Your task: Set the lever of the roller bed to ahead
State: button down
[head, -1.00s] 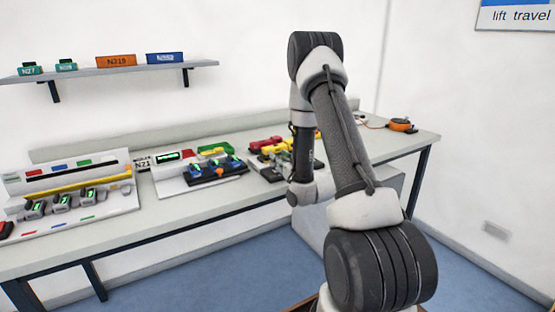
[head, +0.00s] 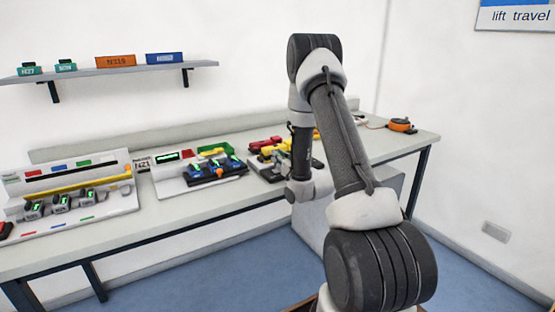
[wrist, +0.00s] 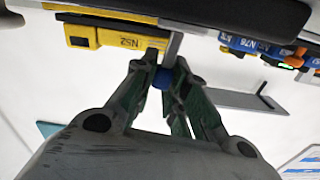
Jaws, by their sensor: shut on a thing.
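In the wrist view my gripper (wrist: 165,85) has its two green-grey fingers closed around a blue knob (wrist: 161,79) on the end of a grey lever shaft (wrist: 173,50). The shaft runs up toward a dark bar at the top of the picture. A yellow block marked N52 (wrist: 122,38) is beside it. In the head view my gripper (head: 281,160) is small and partly hidden by my arm, at the right-hand console (head: 258,166) with red and yellow blocks. The lever's markings are not readable, and I cannot tell its set position.
Another console with blue blocks (head: 212,166) stands left of the gripper on the long bench (head: 140,228), and a grey one with several levers (head: 98,210) is farther left. An orange and black device (head: 400,125) lies at the bench's right. A wall shelf (head: 120,71) holds labelled blocks.

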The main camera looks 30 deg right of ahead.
jog(key=d+m, duration=0.1)
jog(key=m, duration=0.2)
jog(key=shift+d+f+m, duration=0.3)
jog(key=shift+d+m, duration=0.1)
jog(key=c, duration=1.4)
grip_release()
jog(key=shift+s, duration=0.1)
jog(key=s, duration=1.1)
jog(key=shift+s+d, duration=0.2)
jog(key=shift+s, duration=0.15)
jog(key=shift+f, duration=0.1)
